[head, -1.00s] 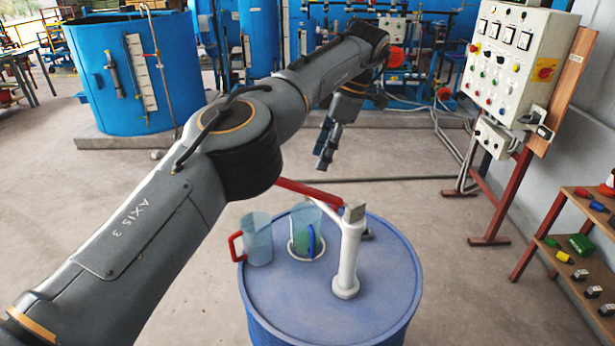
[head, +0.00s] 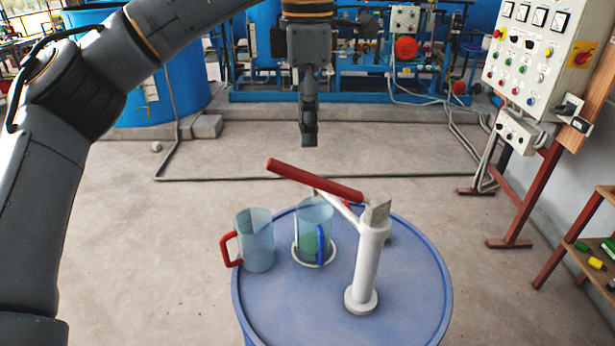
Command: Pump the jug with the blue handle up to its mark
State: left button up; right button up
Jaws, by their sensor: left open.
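A blue drum (head: 300,315) stands in front of me with a white hand pump (head: 368,265) on its lid. The pump's red lever (head: 315,180) points left and slightly up. The clear jug with the blue handle (head: 313,220) stands on a white ring under the spout, with green showing in its lower part; its mark cannot be made out. A clear jug with a red handle (head: 257,240) stands to its left and looks empty. My left gripper (head: 308,140) points down, open and empty, above and apart from the lever. My right gripper is not in view.
A control panel (head: 525,60) on a red stand and a shelf (head: 590,235) with small coloured items are at the right. Blue tanks and pipework line the back. The floor around the drum is clear.

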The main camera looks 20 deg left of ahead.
aim_at(307, 174)
pick_arm(q)
notch_tip(307, 174, down, 9)
jog(key=shift+w+a+f+p, duration=0.1)
jog(key=shift+p, duration=0.8)
jog(key=shift+f, duration=0.4)
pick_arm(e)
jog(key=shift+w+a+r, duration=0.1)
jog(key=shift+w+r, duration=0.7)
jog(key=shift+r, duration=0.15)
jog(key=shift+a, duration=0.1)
pick_arm(q)
grip_shut()
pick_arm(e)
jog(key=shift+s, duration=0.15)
